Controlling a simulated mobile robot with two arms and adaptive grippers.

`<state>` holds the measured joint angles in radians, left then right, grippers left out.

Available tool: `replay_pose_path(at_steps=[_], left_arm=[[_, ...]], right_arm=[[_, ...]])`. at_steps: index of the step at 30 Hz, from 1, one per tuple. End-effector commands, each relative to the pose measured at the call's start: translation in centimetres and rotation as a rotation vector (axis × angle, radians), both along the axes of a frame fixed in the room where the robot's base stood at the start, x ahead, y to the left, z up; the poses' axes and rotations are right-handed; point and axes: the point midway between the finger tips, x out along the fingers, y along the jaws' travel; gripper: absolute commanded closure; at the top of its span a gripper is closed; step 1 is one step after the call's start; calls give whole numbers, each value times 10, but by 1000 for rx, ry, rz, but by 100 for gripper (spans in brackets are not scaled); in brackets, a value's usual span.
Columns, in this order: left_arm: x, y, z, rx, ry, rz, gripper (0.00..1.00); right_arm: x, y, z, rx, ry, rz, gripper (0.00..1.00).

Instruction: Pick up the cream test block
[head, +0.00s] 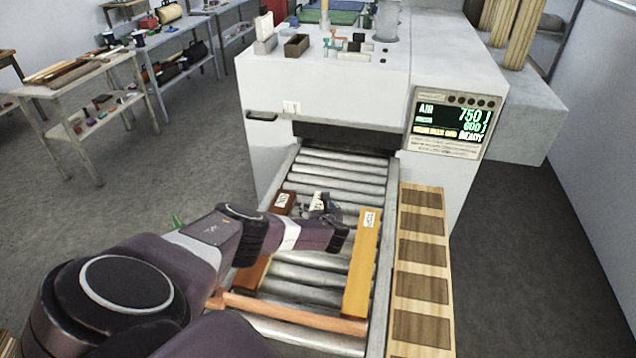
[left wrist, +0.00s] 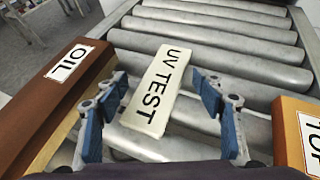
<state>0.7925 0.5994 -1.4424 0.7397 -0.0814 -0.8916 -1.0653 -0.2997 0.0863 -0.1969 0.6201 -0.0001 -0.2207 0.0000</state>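The cream test block (left wrist: 158,88), labelled "UV TEST", lies on the conveyor rollers in the left wrist view. In the head view only a small pale part of it (head: 317,196) shows beyond my left gripper (head: 326,212). In the left wrist view the gripper (left wrist: 162,98) is open, with one blue-padded finger on each side of the block's near part. The right finger is clearly apart from it; the left finger is close, and I cannot tell whether it touches. My right gripper is in neither view.
A brown block labelled "OIL" (left wrist: 55,80) lies left of the cream block. A yellow-orange block (head: 362,265) lies to the right. An orange-brown bar (head: 290,312) crosses the near rollers. A wooden rack with dark recesses (head: 409,262) runs along the conveyor's right side. The machine (head: 330,95) stands behind.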

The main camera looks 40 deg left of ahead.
Motion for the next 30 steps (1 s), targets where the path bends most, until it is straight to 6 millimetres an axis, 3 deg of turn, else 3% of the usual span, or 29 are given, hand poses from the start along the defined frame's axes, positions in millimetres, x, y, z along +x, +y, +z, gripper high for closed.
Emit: replay_pose_path(at_steps=[1,13,23,30], left_arm=[[0,0,0,0,0,0,46],[0,0,-1,-1,1,0,89],[0,-1,0,-2,1,0,89],[0,0,11,-2,-1,0,89]], right_arm=[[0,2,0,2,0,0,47],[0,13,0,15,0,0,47],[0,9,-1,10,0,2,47],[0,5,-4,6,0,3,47]])
